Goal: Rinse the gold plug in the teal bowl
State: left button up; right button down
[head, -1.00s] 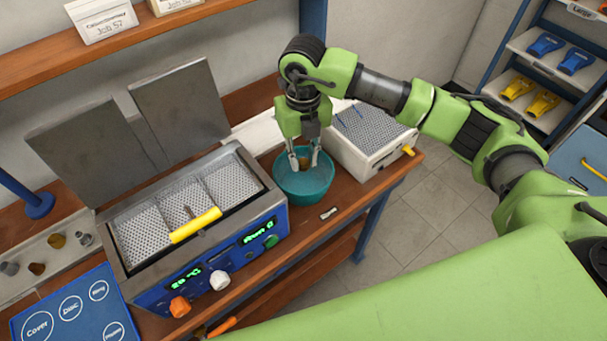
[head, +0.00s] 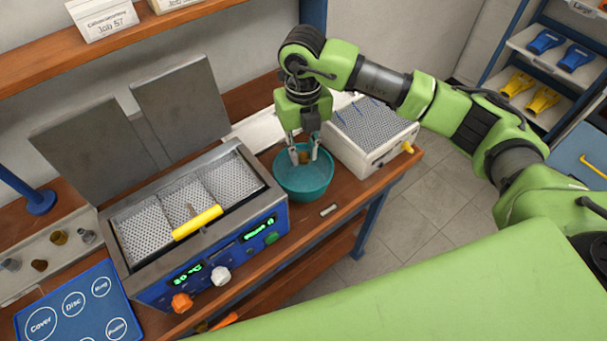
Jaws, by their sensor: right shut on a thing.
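The teal bowl (head: 303,188) stands on the wooden bench between the blue and steel bath and a white perforated box. My right gripper (head: 304,158) points down over the bowl, its fingertips at about rim height. It is shut on the small gold plug (head: 304,157), which shows between the fingertips, above the bowl's inside. I cannot tell whether the plug touches the liquid. My left gripper is not in view.
The bath (head: 200,225) has open grey lids, perforated baskets and a yellow handle (head: 197,222). The white perforated box (head: 372,135) is close on the bowl's right. A small light item (head: 328,210) lies in front. Small parts and a labelled blue mat (head: 75,312) are at left.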

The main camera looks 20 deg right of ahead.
jog(key=shift+r, duration=0.1)
jog(key=shift+r+p, duration=0.95)
jog(key=shift+r, duration=1)
